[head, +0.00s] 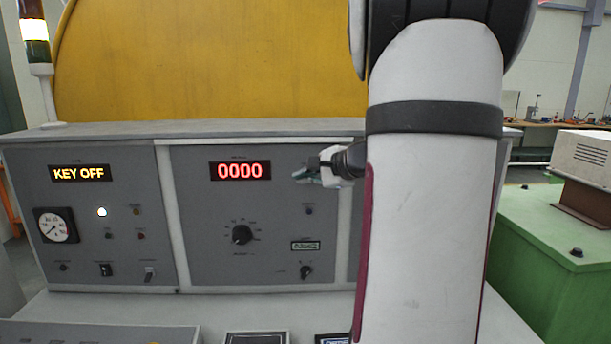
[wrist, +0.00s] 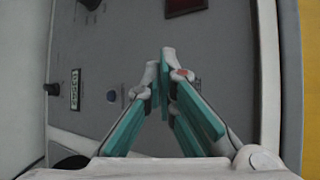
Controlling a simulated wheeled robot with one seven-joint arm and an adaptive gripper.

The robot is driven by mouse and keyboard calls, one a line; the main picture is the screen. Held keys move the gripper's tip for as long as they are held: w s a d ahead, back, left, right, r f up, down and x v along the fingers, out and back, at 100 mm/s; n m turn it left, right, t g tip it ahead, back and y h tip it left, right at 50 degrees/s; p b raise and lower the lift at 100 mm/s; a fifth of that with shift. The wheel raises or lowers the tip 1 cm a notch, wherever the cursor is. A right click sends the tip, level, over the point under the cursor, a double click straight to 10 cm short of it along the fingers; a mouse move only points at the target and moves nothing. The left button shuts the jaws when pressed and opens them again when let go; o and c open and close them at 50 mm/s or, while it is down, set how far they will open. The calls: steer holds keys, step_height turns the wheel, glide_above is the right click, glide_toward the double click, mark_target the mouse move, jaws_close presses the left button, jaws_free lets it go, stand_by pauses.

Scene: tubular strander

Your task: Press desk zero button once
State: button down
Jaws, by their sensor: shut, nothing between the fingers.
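The grey desk panel (head: 200,260) stands in front of me with a red display (head: 240,171) reading 0000. A small dark bluish button (head: 308,210) sits below and right of the display; its label is too small to read, so I cannot confirm it is the zero button. It also shows in the wrist view (wrist: 112,96), left of the fingers. My gripper (head: 301,174) is shut and empty, in front of the panel, right of the display and above that button in the head view. In the wrist view my gripper (wrist: 167,60) has its teal fingers together at the tips. Contact with the panel cannot be told.
The left panel has a KEY OFF display (head: 79,173) and a gauge (head: 56,225). My arm hides the right panel. A green cabinet (head: 545,250) stands at right.

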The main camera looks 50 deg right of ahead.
steer(key=s+a, duration=0.1)
steer(key=a, duration=0.1)
steer(key=s+a, duration=0.1)
steer(key=s, duration=0.1)
steer(key=shift+a+b, duration=0.35)
stand_by(0.8)
steer(key=a+f+n+g+y, duration=0.1)
steer(key=a+n+g+y, duration=0.3)
steer(key=a, duration=0.9)
steer(key=a+f+n+y, duration=0.1)
steer(key=a+n, duration=0.6)
steer(key=a, duration=0.5)
steer(key=s+a+f+n+g+h, duration=0.3)
steer(key=s+a+n+g, duration=0.1)
steer(key=s+a+n, duration=0.6)
steer(key=shift+s+a+f+n, duration=0.25)
steer(key=shift+s+f+n, duration=0.15)
steer(key=shift+s+n, duration=1.2)
steer(key=shift+s+m, duration=0.3)
